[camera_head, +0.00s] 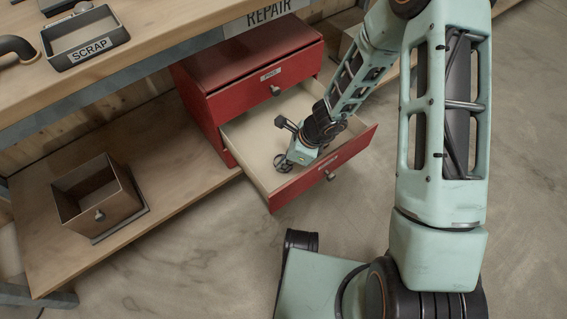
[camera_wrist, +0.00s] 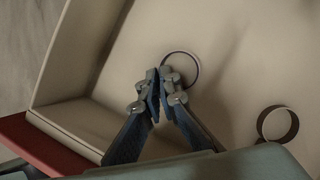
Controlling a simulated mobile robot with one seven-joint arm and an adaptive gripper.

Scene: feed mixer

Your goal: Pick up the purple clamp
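In the wrist view a thin dark ring-shaped clamp (camera_wrist: 196,67) is at my fingertips, above the pale drawer floor. My gripper (camera_wrist: 159,78) has its two fingers nearly together, with the near side of the ring's band between the tips. The ring's lower left part is hidden by the fingers. Its colour looks dull grey-purple in this light. In the head view my gripper (camera_head: 287,163) reaches down into the open red drawer (camera_head: 255,152), close to its front left part. A second, wider brownish ring (camera_wrist: 294,123) lies apart to the right in the wrist view.
The drawer's walls surround my gripper, and the red cabinet (camera_head: 235,65) stands behind it. A workbench (camera_head: 150,25) with a SCRAP tray (camera_head: 110,37) is at upper left. A brown bin (camera_head: 120,203) stands on the low shelf (camera_head: 165,160). The floor at right is open.

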